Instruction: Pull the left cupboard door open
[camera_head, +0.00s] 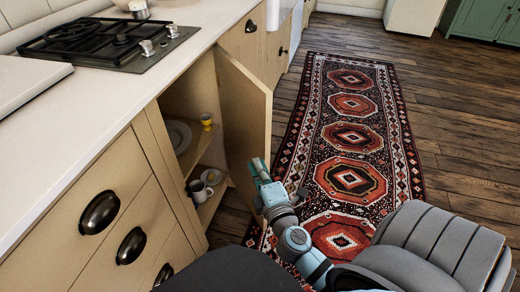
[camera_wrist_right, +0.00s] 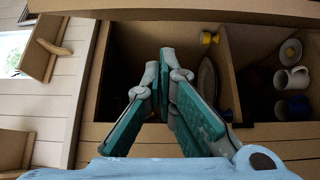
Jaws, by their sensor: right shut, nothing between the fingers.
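The cupboard door (camera_head: 247,115) is a pale wooden panel. It stands wide open, swung out from the cabinet front on its far side. My right gripper (camera_head: 256,168) is in front of the open cupboard, by the door's lower part; contact with the door cannot be told. In the right wrist view its teal fingers (camera_wrist_right: 170,60) come together at the tips with nothing between them. Behind them is the cupboard's inside (camera_wrist_right: 135,45). The door's handle is not visible. My left gripper is not in view.
Inside the cupboard are plates (camera_head: 178,136), a yellow cup (camera_head: 206,121) and mugs (camera_head: 198,191). Drawers with dark cup handles (camera_head: 131,245) are on the left, below the white counter (camera_head: 95,130) and hob (camera_head: 100,42). A patterned rug (camera_head: 350,135) covers open floor to the right.

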